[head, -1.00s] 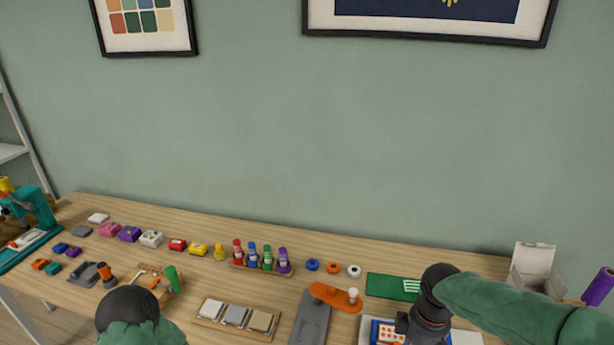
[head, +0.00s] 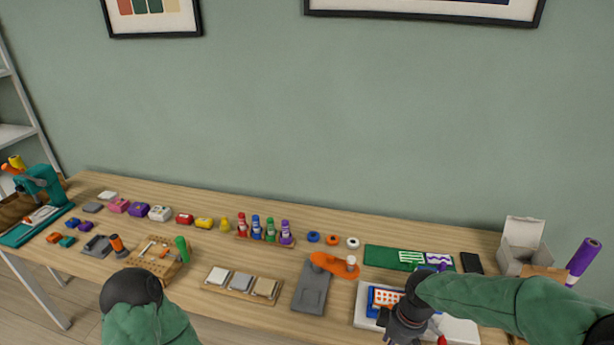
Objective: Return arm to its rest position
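My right arm comes in from the right in a green sleeve, and its dark gripper (head: 405,327) is over the white tray (head: 368,318) near the table's front right. The wrist and gripper hide part of the tray. I cannot make out whether its fingers are open or shut. A blue-framed card with orange marks (head: 384,299) lies on the tray just left of the gripper. A small red piece (head: 442,340) shows beside the gripper; whether it is held is unclear. My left arm shows only as a dark joint and green sleeve at the bottom left; its gripper is out of view.
The wooden table (head: 330,225) holds an orange-handled grey tool (head: 313,286), a tray of sanding blocks (head: 242,285), a row of coloured bottles (head: 263,230), a green mat (head: 383,257) and an open white box (head: 522,245). A purple roll (head: 582,258) stands at the right.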

